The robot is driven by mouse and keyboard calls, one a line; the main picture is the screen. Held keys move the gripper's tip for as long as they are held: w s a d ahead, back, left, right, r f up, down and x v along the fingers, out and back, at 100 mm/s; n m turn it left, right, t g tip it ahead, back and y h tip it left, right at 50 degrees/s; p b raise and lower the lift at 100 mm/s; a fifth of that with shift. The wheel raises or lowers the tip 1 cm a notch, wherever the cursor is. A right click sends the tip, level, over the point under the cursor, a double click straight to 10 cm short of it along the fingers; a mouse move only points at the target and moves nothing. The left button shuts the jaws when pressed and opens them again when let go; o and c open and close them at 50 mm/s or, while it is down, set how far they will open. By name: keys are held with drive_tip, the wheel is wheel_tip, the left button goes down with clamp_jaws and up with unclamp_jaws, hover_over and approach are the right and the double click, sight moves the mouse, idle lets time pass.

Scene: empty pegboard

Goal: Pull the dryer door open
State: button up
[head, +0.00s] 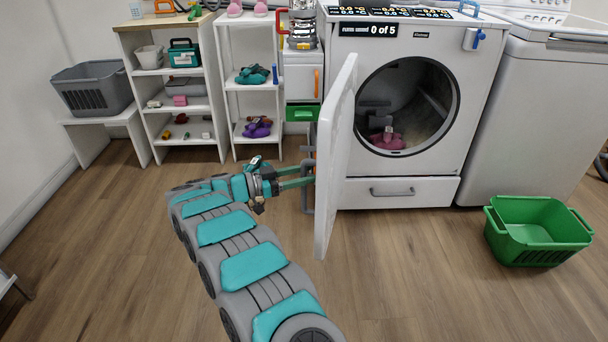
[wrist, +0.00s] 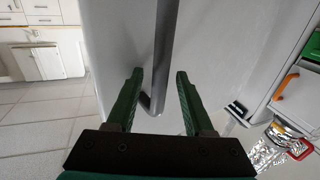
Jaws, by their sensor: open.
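The white dryer (head: 400,180) stands at the back in the head view, and its round opening shows the drum with a pink item (head: 386,141) inside. The dryer door (head: 338,140) stands swung well out from the front, seen nearly edge-on. My gripper (head: 311,176) is at the door's left side, with its green fingers pointing at it. In the wrist view, the grey bar handle (wrist: 165,50) on the door panel (wrist: 215,50) runs between the open fingers (wrist: 161,75). I cannot tell whether either finger touches the bar. The door partly hides the fingertips in the head view.
A green basket (head: 540,232) sits on the floor at the right. A white washer (head: 545,110) stands beside the dryer. Shelves (head: 180,75) and a grey basket (head: 92,88) are at the left.

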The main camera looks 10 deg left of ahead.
drive_tip(key=v, duration=0.7)
drive_tip(key=shift+s+a+b, duration=0.2)
drive_tip(key=shift+a+b, duration=0.15)
drive_tip(key=shift+b, duration=0.05)
